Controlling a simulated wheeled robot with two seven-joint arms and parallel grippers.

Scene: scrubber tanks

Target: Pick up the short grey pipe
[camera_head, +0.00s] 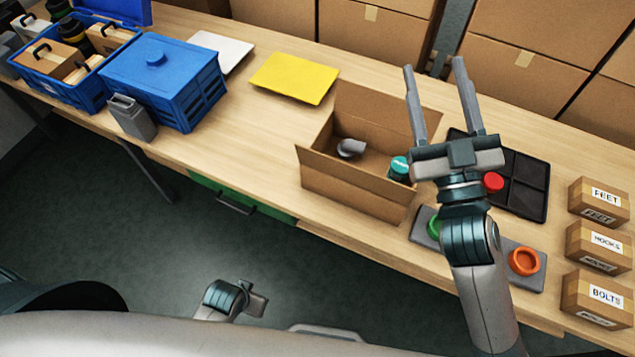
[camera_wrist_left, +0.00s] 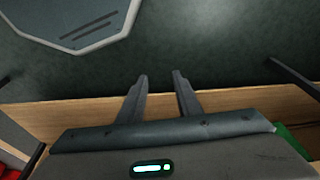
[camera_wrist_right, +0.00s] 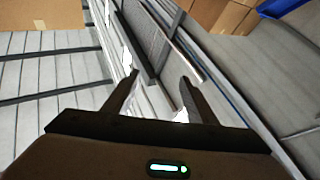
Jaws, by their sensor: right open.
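A short grey pipe (camera_head: 351,148) lies inside the open cardboard box (camera_head: 345,205) on the bench in the head view; it looks curved, and its lower part is hard to make out. My right gripper (camera_head: 433,64) is open and empty, raised to the right of the box, with its fingers pointing away toward the back. In the right wrist view its fingers (camera_wrist_right: 158,80) are apart with nothing between them. My left gripper (camera_head: 258,302) is low at the near side, off the bench. In the left wrist view its fingers (camera_wrist_left: 160,78) are apart and empty.
A teal-capped item (camera_head: 399,168) shares the box. A black tray (camera_head: 525,185) and grey plate with coloured rings (camera_head: 524,261) lie right of it. Small labelled boxes (camera_head: 598,245) line the right edge. Blue crates (camera_head: 165,85) and a yellow sheet (camera_head: 293,78) are left.

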